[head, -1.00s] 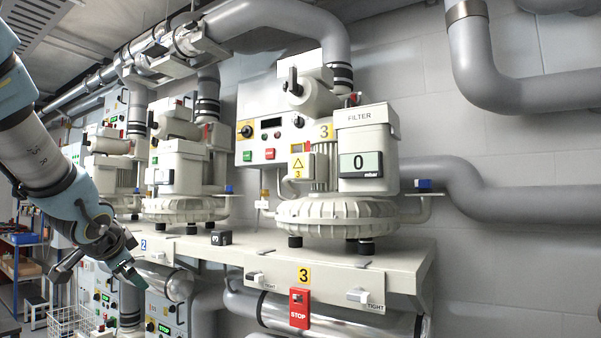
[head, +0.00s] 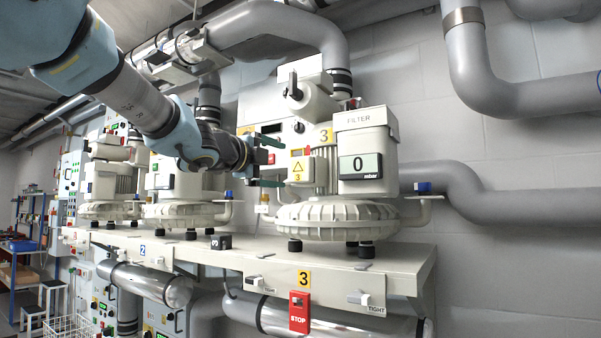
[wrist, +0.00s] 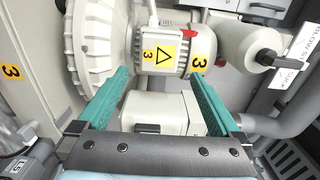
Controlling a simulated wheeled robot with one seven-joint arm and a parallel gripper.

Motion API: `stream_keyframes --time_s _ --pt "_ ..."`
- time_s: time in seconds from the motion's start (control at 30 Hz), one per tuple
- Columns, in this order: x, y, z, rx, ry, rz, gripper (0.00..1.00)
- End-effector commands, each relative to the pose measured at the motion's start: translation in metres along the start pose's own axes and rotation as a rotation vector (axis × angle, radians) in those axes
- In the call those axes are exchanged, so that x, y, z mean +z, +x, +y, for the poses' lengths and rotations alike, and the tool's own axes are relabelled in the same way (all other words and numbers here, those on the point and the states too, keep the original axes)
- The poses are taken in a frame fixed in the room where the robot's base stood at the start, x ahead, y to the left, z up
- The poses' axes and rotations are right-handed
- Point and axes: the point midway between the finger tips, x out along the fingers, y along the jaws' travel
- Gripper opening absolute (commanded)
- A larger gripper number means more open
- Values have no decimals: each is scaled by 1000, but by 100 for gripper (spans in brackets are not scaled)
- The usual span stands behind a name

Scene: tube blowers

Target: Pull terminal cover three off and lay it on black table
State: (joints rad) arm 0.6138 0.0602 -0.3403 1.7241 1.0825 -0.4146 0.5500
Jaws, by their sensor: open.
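Terminal cover three (head: 300,170) is a small cream box with a yellow triangle label marked 3, seated on the motor of blower 3. It also shows in the wrist view (wrist: 146,68), just past the fingertips. My gripper (head: 283,163) has two green fingers, one above the other, at the left side of the cover in the head view. It is open and empty; in the wrist view (wrist: 156,76) the label lies between and beyond the fingertips. I cannot tell whether a finger touches the cover. I cannot make out a black table in these views.
The filter box (head: 366,150) with its 0 mbar display stands right of the cover. The round blower housing (head: 340,220) lies below. A control panel (head: 272,128) is behind my gripper. A small dark block (head: 221,242) sits on the cream bench (head: 200,252).

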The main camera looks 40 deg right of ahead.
Motion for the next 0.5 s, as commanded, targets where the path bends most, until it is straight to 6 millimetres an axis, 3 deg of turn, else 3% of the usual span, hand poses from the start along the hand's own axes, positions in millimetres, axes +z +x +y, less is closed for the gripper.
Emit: stream_keyframes --time_s 0.27,0.5 --pt "1 5 1 1 -3 -2 100" --pt "1 34 1 1 -5 -2 100"
